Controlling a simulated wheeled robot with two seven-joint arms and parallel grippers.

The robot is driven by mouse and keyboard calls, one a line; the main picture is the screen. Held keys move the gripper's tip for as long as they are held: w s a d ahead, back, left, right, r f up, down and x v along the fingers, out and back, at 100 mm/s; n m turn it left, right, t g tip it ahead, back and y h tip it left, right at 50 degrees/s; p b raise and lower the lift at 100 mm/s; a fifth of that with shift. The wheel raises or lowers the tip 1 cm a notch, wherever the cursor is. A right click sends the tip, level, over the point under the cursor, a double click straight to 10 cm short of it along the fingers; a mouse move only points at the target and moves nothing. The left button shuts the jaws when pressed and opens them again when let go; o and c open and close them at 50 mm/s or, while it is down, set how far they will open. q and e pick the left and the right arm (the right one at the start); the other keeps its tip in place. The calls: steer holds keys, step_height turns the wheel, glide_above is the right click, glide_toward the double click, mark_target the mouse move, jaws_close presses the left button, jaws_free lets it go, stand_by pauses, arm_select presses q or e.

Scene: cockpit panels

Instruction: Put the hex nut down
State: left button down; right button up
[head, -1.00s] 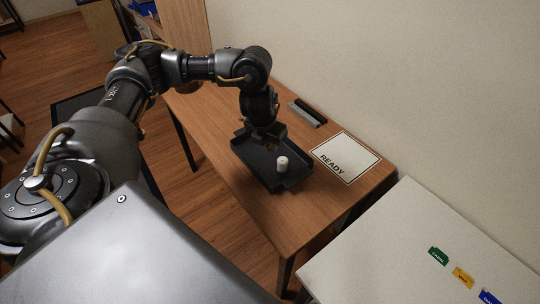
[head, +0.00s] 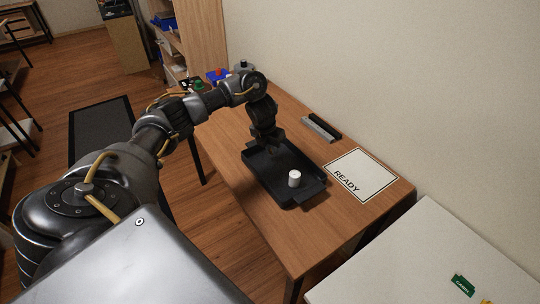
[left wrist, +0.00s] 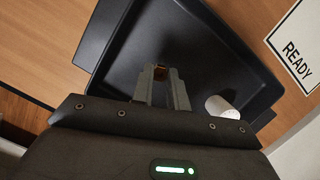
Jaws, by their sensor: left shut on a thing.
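My left gripper (head: 274,151) is over the far part of a black tray (head: 259,186) on the wooden table. In the left wrist view the gripper (left wrist: 161,75) points down into the tray (left wrist: 118,60). Its fingers are shut on a small brownish thing, the hex nut (left wrist: 160,71), mostly hidden between the fingertips. I cannot tell whether the nut touches the tray floor. A white cylinder (head: 294,178) stands in the tray; it also shows in the left wrist view (left wrist: 221,106), right of the fingers. My right gripper is not in view.
A READY sheet (head: 362,174) lies right of the tray. A grey and black bar-shaped object (head: 320,128) lies near the wall. Blue, red and green items (head: 215,77) are at the table's far end. A pale table (head: 420,255) with coloured labels is at lower right.

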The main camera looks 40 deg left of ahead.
mark_target(270, 152)
arm_select(q)
steer(key=shift+w+a+f, duration=0.1)
steer(key=shift+a+f, duration=0.05)
step_height(270, 152, down, 3)
steer(key=shift+a+f+b, duration=0.1)
steer(key=shift+b, duration=0.5)
steer(key=shift+w+a+f, duration=0.1)
steer(key=shift+w+f, duration=0.05)
steer(key=shift+f, duration=0.1)
steer(key=shift+r, duration=0.1)
steer(key=shift+f, duration=0.25)
steer(key=c, duration=1.4)
jaws_free()
